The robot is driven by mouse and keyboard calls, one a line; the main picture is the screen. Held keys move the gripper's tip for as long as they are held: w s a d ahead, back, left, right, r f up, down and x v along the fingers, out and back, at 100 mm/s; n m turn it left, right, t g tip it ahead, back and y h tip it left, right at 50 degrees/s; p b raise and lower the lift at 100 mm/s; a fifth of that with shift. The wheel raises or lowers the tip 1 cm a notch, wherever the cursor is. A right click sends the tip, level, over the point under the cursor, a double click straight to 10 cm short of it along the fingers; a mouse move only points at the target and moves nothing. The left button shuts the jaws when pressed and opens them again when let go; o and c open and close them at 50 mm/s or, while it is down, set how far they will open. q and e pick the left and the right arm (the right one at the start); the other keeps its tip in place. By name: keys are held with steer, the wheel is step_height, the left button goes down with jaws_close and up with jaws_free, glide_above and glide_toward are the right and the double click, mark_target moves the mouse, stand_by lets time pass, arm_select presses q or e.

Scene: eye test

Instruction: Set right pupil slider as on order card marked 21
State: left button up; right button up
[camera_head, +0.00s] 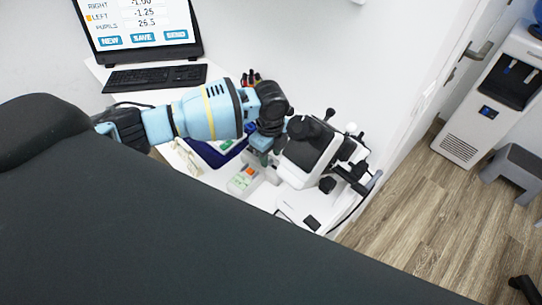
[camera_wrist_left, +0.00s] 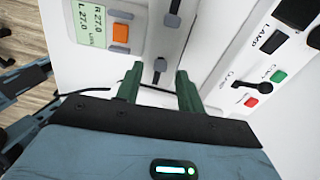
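The pupil meter (camera_wrist_left: 97,25) is a pale device with a green display reading R 27.0 and L 27.0 and an orange button. On the white strip beside its display are two dark slider knobs, a nearer knob (camera_wrist_left: 160,65) and a farther knob (camera_wrist_left: 172,18); I cannot tell which is the right pupil slider. My left gripper (camera_wrist_left: 160,70) is open, its green fingers on either side of the nearer knob, with no clear contact. In the head view, my left gripper (camera_head: 262,158) is over the meter (camera_head: 243,180), partly hiding it. I cannot make out a card marked 21.
A monitor (camera_head: 140,22) shows PUPILS 26.5, above a keyboard (camera_head: 155,77). A white optical instrument (camera_head: 308,150) stands right of my gripper. A panel with a lamp switch (camera_wrist_left: 272,42) and coloured buttons is at right. A large dark surface (camera_head: 150,240) fills the foreground.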

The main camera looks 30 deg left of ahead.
arm_select(q)
steer(key=shift+f, duration=0.95)
jaws_close()
